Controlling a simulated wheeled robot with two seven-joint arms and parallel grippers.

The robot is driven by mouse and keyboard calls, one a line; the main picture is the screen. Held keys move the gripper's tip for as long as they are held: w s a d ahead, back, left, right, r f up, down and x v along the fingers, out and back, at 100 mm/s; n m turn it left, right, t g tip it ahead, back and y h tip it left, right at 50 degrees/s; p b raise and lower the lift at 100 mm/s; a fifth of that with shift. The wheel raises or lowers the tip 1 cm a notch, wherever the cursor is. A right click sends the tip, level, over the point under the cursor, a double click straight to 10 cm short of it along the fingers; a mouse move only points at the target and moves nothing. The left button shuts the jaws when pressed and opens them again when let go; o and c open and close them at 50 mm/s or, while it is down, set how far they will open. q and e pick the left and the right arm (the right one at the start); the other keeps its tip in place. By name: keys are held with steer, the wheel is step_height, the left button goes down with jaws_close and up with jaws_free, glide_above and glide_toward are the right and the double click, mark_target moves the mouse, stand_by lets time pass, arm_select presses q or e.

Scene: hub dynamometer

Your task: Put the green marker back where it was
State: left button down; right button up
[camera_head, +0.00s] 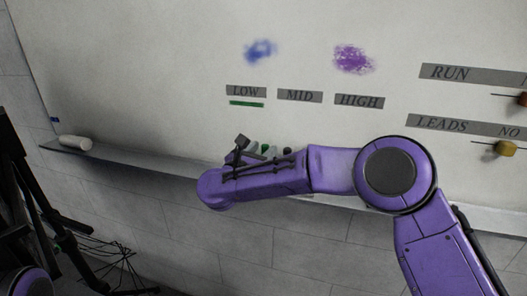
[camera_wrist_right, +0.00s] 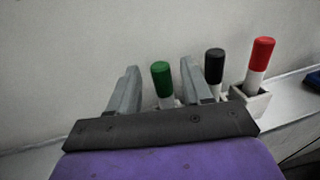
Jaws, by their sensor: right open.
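The green marker (camera_wrist_right: 162,84) stands upright, cap up, between the two open fingers of my right gripper (camera_wrist_right: 160,92) in the wrist view. I cannot tell whether a finger touches it. Its lower end is hidden behind the gripper, so I cannot see what it stands in. In the head view, its green cap (camera_head: 265,148) shows just behind my right forearm, at the board's ledge. My right gripper (camera_head: 241,150) is partly hidden there. My left gripper is not in view.
A black marker (camera_wrist_right: 214,66) stands just right of the right finger. A red marker (camera_wrist_right: 258,62) stands in a white holder (camera_wrist_right: 262,100). The whiteboard (camera_head: 190,90) rises behind the ledge (camera_head: 140,160). A white cylinder (camera_head: 75,142) lies at the ledge's left end.

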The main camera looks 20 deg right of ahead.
steer(key=b+v, duration=0.3)
steer(key=v, duration=0.8)
steer(key=shift+w, duration=0.1)
